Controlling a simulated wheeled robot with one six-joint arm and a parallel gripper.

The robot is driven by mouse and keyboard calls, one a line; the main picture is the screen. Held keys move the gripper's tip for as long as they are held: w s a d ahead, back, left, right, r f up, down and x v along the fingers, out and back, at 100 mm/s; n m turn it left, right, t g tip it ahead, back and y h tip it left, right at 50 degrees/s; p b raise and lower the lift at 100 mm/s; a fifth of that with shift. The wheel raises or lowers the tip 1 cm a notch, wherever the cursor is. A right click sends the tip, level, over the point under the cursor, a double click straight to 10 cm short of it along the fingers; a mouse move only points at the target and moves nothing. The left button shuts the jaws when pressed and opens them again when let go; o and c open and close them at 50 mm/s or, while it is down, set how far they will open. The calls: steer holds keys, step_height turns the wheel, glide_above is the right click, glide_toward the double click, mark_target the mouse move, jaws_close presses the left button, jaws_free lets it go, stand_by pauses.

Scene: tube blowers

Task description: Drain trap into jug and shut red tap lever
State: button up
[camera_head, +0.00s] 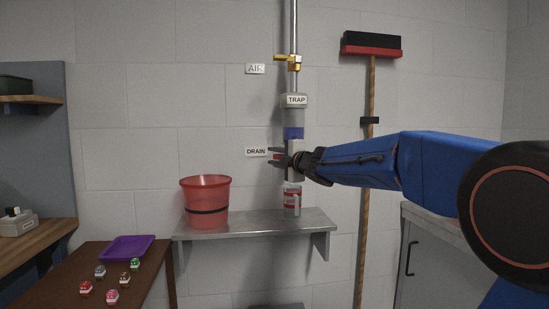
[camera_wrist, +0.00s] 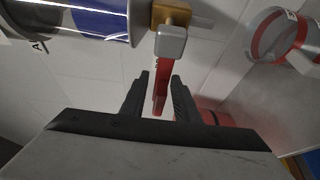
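The trap (camera_head: 295,101) is on a vertical pipe on the wall, with a blue band, apparently liquid, low in its clear bowl; the bowl also shows in the wrist view (camera_wrist: 95,18). A brass fitting at its end carries the red tap lever (camera_wrist: 162,72). My gripper (camera_head: 275,156) is at the drain, just below the bowl. In the wrist view my gripper (camera_wrist: 160,82) has its fingers apart on either side of the lever, with gaps showing. The jug (camera_head: 292,199), clear with red markings, stands on the shelf under the drain; its rim shows in the wrist view (camera_wrist: 264,34).
A red bucket (camera_head: 205,205) stands left of the jug on the metal shelf (camera_head: 252,226). A yellow-handled valve (camera_head: 289,63) is above the trap. A broom (camera_head: 371,45) hangs at right. A low table at left holds a purple tray (camera_head: 128,247) and several small coloured items.

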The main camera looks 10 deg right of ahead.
jaws_close()
steer(key=shift+r, duration=0.1)
steer(key=shift+d+r+m+t, duration=0.2)
steer(key=shift+r+m+t, duration=0.25)
steer(key=shift+r+m, duration=0.55)
steer(key=shift+d+r+m+t, duration=0.15)
steer(key=shift+r+m+t, duration=0.35)
steer(key=shift+m, duration=0.9)
jaws_free()
